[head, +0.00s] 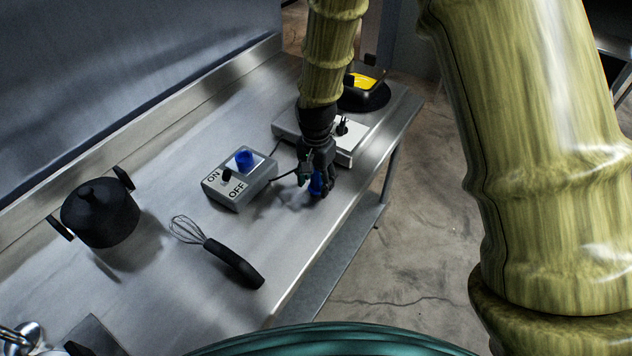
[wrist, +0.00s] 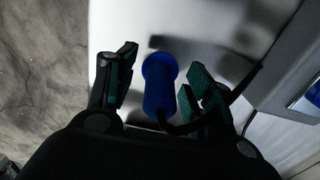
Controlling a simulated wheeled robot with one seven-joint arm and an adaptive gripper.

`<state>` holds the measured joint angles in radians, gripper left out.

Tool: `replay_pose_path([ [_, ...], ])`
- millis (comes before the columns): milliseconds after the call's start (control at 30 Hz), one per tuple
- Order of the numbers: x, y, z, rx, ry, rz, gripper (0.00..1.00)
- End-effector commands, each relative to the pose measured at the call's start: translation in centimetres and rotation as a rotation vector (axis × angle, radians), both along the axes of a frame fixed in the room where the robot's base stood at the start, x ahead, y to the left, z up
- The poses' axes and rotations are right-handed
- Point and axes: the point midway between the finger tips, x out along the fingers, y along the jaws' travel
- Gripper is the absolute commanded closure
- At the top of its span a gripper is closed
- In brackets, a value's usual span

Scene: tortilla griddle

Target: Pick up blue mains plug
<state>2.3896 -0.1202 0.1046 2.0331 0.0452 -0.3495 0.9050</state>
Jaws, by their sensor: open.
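The blue mains plug (head: 317,184) is on the steel counter near its front edge, and its cable runs off to the right in the wrist view. In the wrist view the blue plug (wrist: 160,86) is between the two fingers of my gripper (wrist: 155,92). The fingers are open, with a gap to the plug on the left and a smaller gap on the right. In the head view my gripper (head: 317,172) comes down over the plug and hides part of it.
A grey switch box (head: 238,192) marked ON and OFF with a blue knob stands left of my gripper. A whisk (head: 232,262) and a black pot (head: 100,215) lie further left.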

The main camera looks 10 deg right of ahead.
Motion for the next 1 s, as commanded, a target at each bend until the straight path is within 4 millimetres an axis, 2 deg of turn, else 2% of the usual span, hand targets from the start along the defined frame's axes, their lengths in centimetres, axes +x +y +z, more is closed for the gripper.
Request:
replay_pose_path([
  [133,0.0,0.0,0.0,0.000,0.000,0.000,0.50],
  [400,0.0,0.0,0.0,0.000,0.000,0.000,0.98],
  [767,0.0,0.0,0.2,0.000,-0.001,0.000,0.98],
  [1000,0.1,0.0,1.7,0.000,-0.003,0.000,0.98],
])
